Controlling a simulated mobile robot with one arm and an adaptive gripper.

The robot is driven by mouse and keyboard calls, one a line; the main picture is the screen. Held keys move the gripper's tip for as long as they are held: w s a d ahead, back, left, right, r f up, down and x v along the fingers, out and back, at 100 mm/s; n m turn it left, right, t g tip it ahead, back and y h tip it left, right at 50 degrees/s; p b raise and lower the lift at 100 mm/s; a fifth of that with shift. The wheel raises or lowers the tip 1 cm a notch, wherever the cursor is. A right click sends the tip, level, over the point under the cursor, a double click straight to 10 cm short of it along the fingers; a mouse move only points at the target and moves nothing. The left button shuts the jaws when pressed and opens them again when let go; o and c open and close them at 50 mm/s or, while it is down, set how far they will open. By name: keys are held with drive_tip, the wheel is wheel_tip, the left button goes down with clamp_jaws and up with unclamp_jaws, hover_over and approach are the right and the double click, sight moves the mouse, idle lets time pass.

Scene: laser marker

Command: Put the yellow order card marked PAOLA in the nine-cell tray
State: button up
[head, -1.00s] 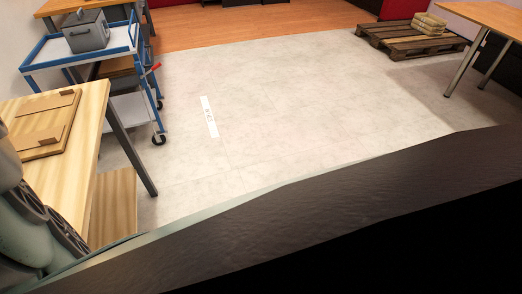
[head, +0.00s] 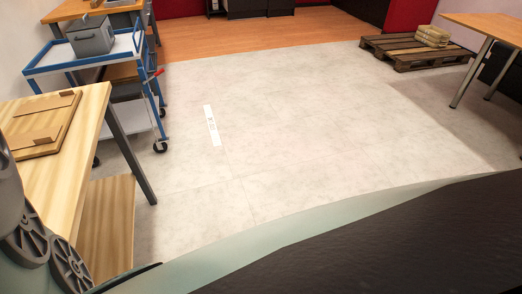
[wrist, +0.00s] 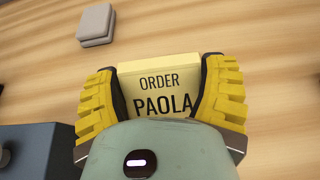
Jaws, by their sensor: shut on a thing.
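No nine-cell tray can be made out in either view. My gripper's fingers do not show in the head view.
In the wrist view, a grey block (wrist: 96,22) and a dark blue object (wrist: 38,150) are near the left. The head view shows a wooden table (head: 85,130) at left, a blue cart (head: 85,62) behind it, a pallet (head: 400,55) at far right and open floor (head: 300,130) between.

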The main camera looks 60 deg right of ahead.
drive_tip(key=shift+w, duration=0.1)
drive_tip(key=shift+f, duration=0.15)
drive_tip(key=o, duration=1.1)
drive_tip(key=shift+c, duration=0.2)
